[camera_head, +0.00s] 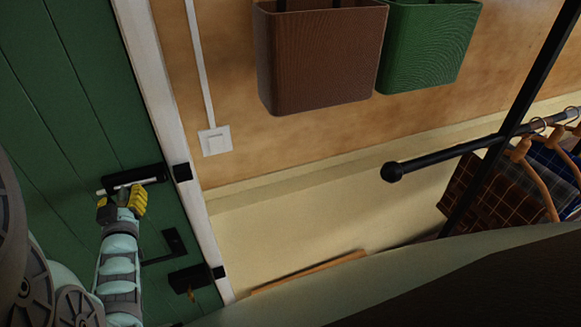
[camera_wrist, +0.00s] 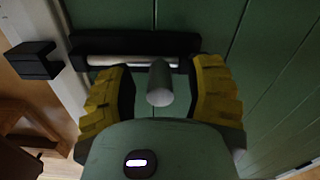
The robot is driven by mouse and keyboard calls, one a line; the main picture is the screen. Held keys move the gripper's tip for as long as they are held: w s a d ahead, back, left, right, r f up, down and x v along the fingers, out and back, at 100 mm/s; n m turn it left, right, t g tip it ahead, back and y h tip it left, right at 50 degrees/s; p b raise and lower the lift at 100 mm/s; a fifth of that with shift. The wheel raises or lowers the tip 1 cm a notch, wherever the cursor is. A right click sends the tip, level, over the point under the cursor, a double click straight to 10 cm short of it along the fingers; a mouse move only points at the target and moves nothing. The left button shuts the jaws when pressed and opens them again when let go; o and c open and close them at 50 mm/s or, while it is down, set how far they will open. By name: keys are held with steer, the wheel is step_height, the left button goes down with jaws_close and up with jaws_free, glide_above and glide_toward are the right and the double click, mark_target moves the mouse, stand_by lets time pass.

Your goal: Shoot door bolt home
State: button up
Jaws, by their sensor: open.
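The door bolt (camera_head: 133,177) is a black plate with a pale metal rod on the green door (camera_head: 75,95). In the wrist view the rod (camera_wrist: 130,61) lies along the black plate (camera_wrist: 140,43), and its round grey knob (camera_wrist: 159,84) sticks out toward the camera. The black keeper (camera_head: 182,172) is on the white door frame; it also shows in the wrist view (camera_wrist: 33,61), with a gap between it and the bolt. My gripper (camera_head: 123,207) is at the bolt, its yellow fingers open on either side of the knob (camera_wrist: 160,90). Contact with the knob is not visible.
Below the bolt are a black door handle (camera_head: 166,248) and a black lock (camera_head: 190,277) with a key. A light switch (camera_head: 215,141), brown bin (camera_head: 318,60) and green bin (camera_head: 425,45) are on the wall. A clothes rail (camera_head: 440,157) stands at right.

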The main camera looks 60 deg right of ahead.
steer(key=shift+w+d, duration=0.45)
steer(key=shift+o, duration=0.5)
steer(key=shift+a, duration=0.1)
jaws_close()
